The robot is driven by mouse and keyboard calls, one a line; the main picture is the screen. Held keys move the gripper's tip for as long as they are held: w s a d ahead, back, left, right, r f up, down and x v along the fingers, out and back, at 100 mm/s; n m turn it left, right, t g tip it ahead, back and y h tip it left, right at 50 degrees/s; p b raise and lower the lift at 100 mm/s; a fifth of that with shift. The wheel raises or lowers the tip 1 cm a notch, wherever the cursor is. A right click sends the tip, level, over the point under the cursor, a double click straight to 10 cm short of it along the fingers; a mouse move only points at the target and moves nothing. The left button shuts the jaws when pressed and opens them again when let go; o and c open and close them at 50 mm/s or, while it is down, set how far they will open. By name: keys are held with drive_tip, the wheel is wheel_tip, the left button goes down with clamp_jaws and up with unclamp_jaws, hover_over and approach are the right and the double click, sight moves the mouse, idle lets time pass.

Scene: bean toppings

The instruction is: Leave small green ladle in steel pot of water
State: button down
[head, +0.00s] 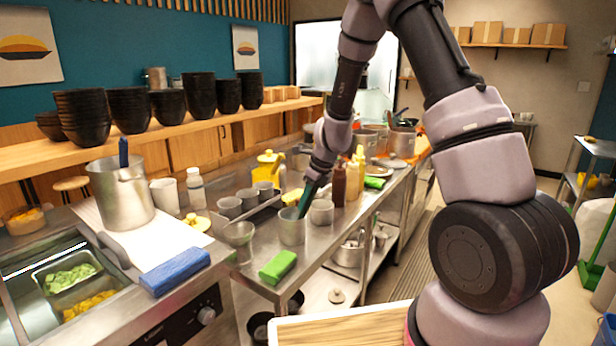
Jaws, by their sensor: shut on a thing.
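My gripper (313,183) points down over the front counter, shut on the dark green handle of the small green ladle (305,203). The handle slants down to the left into the mouth of a small steel pot (292,232). The ladle's bowl is hidden, apparently inside that pot. I cannot see whether the pot holds water, nor whether the ladle touches its wall or bottom.
A green sponge (278,267) lies in front. Sauce bottles (352,183) stand behind. A large steel pot (121,195) with a blue handle stands left.

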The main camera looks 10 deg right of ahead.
drive_tip(key=shift+s+d+f, duration=0.1)
idle(0.3)
drive_tip(key=c, duration=0.6)
unclamp_jaws()
drive_tip(key=v, duration=1)
drive_tip(key=shift+d+r, duration=0.1)
drive_tip(key=shift+r, duration=0.25)
